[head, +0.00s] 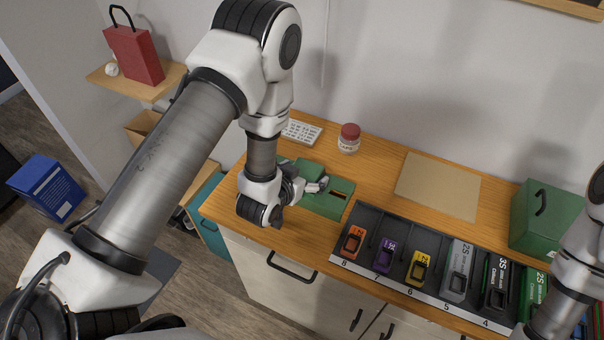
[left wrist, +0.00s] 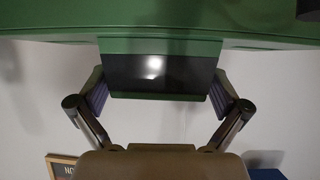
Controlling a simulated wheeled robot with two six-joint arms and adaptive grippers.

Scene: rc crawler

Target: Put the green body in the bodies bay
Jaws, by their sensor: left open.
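A green piece (head: 325,206) lies on the wooden table at the left; I take it to be the green body. It has a raised block at the back and a dark slot at its right. My left gripper (head: 306,192) is low over its front left, partly hiding it. In the left wrist view a green part with a dark glossy panel (left wrist: 160,75) lies between the spread fingers of my left gripper (left wrist: 163,95). I cannot tell whether the fingers touch it. My right gripper is out of view. I cannot make out which place is the bodies bay.
A dark rack (head: 385,222) with numbered slots holds several coloured packs along the front edge. Behind are a red-lidded jar (head: 349,139), a white keyboard-like item (head: 301,132) and a bare tan board (head: 438,186). A green case (head: 545,215) stands at right.

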